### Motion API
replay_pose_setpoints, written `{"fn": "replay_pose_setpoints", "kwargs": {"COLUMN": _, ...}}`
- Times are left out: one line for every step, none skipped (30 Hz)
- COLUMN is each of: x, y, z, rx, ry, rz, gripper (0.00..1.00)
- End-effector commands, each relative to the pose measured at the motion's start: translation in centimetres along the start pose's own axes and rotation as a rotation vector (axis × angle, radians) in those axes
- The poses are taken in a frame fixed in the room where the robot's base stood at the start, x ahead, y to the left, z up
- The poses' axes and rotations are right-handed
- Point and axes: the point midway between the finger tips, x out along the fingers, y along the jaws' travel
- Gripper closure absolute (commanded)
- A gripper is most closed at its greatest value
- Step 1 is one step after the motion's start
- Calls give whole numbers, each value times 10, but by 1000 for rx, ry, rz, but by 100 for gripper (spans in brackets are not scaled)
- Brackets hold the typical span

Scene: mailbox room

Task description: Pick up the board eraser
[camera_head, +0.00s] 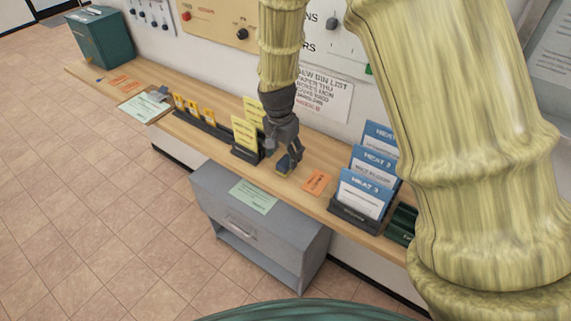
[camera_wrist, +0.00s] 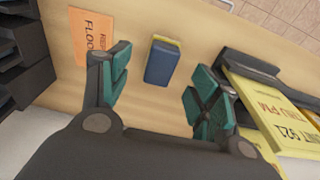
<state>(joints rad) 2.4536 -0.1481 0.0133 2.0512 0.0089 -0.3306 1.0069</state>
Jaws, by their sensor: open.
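The board eraser (camera_wrist: 162,62) is a small block with a dark blue body and a yellow edge. It lies on the wooden shelf, and in the head view (camera_head: 286,166) it shows just beyond the fingertips, partly hidden by them. My gripper (camera_head: 287,153) is open and empty above the shelf, close to the eraser. In the wrist view the gripper's teal finger pads (camera_wrist: 158,90) stand apart, one on each side of the eraser's line. The eraser appears between them and slightly ahead, with no visible contact.
An orange card (camera_head: 317,182) lies right of the eraser. A rack of blue-headed cards (camera_head: 365,190) stands further right, and a black holder with yellow cards (camera_head: 245,134) stands left. A grey cabinet (camera_head: 262,222) sits under the shelf. A wall (camera_head: 222,68) with panels runs behind.

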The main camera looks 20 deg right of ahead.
Motion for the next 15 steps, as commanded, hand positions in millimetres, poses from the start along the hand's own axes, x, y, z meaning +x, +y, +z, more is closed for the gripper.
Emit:
{"fn": "replay_pose_setpoints", "kwargs": {"x": 2, "y": 0, "z": -1, "rx": 0, "ry": -1, "rz": 2, "gripper": 38}}
{"fn": "replay_pose_setpoints", "kwargs": {"x": 4, "y": 0, "z": -1, "rx": 0, "ry": -2, "rz": 3, "gripper": 38}}
{"fn": "replay_pose_setpoints", "kwargs": {"x": 8, "y": 0, "z": -2, "rx": 0, "ry": -2, "rz": 3, "gripper": 38}}
{"fn": "replay_pose_setpoints", "kwargs": {"x": 10, "y": 0, "z": -2, "rx": 0, "ry": -2, "rz": 3, "gripper": 38}}
{"fn": "replay_pose_setpoints", "kwargs": {"x": 13, "y": 0, "z": -2, "rx": 0, "ry": -2, "rz": 3, "gripper": 38}}
{"fn": "replay_pose_setpoints", "kwargs": {"x": 17, "y": 0, "z": -3, "rx": 0, "ry": -3, "rz": 3, "gripper": 38}}
{"fn": "replay_pose_setpoints", "kwargs": {"x": 19, "y": 0, "z": -4, "rx": 1, "ry": -3, "rz": 3, "gripper": 38}}
{"fn": "replay_pose_setpoints", "kwargs": {"x": 22, "y": -1, "z": -4, "rx": 1, "ry": -3, "rz": 3, "gripper": 38}}
{"fn": "replay_pose_setpoints", "kwargs": {"x": 26, "y": -1, "z": -4, "rx": 1, "ry": -3, "rz": 3, "gripper": 38}}
{"fn": "replay_pose_setpoints", "kwargs": {"x": 29, "y": -1, "z": -5, "rx": 1, "ry": -3, "rz": 3, "gripper": 38}}
{"fn": "replay_pose_setpoints", "kwargs": {"x": 32, "y": -1, "z": -5, "rx": 1, "ry": -2, "rz": 2, "gripper": 38}}
{"fn": "replay_pose_setpoints", "kwargs": {"x": 36, "y": -1, "z": -5, "rx": 1, "ry": -2, "rz": 2, "gripper": 38}}
{"fn": "replay_pose_setpoints", "kwargs": {"x": 38, "y": -1, "z": -5, "rx": 1, "ry": -2, "rz": 3, "gripper": 38}}
{"fn": "replay_pose_setpoints", "kwargs": {"x": 41, "y": -1, "z": -5, "rx": 1, "ry": -2, "rz": 3, "gripper": 38}}
{"fn": "replay_pose_setpoints", "kwargs": {"x": 43, "y": -1, "z": -5, "rx": 1, "ry": -2, "rz": 2, "gripper": 38}}
